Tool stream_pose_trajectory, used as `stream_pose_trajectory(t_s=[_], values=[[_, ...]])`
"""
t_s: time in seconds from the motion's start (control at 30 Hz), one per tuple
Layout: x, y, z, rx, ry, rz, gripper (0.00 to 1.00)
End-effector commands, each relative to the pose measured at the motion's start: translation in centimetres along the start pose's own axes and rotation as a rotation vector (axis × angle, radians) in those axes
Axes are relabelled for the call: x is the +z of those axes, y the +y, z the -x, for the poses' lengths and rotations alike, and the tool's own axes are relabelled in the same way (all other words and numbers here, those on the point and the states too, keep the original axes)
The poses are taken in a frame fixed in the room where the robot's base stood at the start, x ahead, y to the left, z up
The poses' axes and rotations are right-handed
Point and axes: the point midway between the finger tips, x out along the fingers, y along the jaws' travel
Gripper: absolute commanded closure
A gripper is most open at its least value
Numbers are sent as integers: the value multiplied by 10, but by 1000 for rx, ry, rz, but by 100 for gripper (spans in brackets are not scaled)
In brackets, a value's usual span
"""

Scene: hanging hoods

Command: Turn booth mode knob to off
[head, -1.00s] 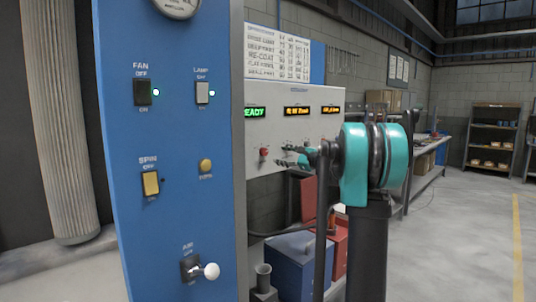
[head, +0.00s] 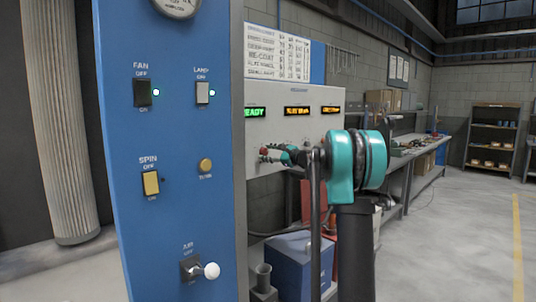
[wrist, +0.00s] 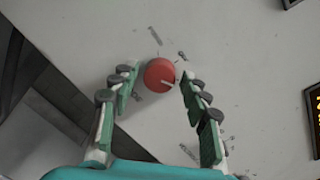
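A round red knob (wrist: 159,74) sits on the light grey panel in the wrist view. A pale pointer line on it runs towards the right, slightly down. The small marks around it are too blurred to read. My gripper (wrist: 157,76) is open, with one finger on each side of the knob at its tips. I see gaps between the fingers and the knob, and cannot tell how far the tips are from the panel. In the head view, my gripper (head: 267,154) is at the grey control panel (head: 325,122), largely covering the knob.
A blue panel (head: 172,120) with switches and a white-ended lever (head: 211,270) stands at the left, close in front. Lit displays (head: 297,111) run along the grey panel. A blue box (head: 288,265) is below. Open floor lies to the right.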

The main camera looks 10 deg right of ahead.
Motion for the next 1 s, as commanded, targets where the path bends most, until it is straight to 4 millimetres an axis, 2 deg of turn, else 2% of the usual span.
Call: stream_pose_trajectory(t_s=[0.03,0.3,0.67,1.0], values=[[0,0,0,0,0,0,64],[0,0,0,0,0,0,96],[0,0,0,4,4,63,96],[0,1,0,18,20,316,96]])
